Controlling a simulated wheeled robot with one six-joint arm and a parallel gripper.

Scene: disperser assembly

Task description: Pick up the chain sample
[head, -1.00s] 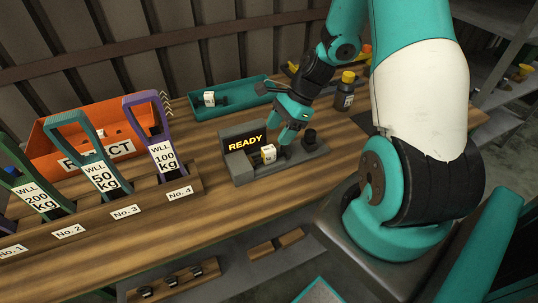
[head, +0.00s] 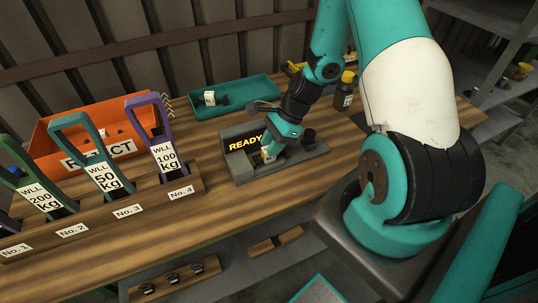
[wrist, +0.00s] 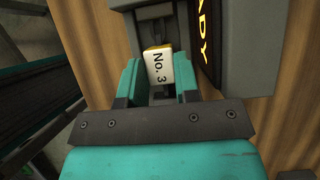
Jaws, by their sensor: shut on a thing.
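The chain sample (wrist: 160,68) shows in the wrist view as a small block with a white "No. 3" tag and a yellow edge. It sits in the grey test fixture (head: 240,172), beside the lit "READY" display (head: 245,142). My gripper (wrist: 158,76) has its teal fingers on both sides of the tagged block and is shut on it. In the head view my gripper (head: 269,154) is low at the fixture and hides most of the sample. Whether the sample is lifted off its seat cannot be told.
A teal tray (head: 258,84) behind holds another tagged piece (head: 210,98). An orange reject bin (head: 60,140) stands at the left, behind a rack (head: 190,184) of labelled handles. A dark bottle with a yellow cap (head: 345,90) stands right of the fixture.

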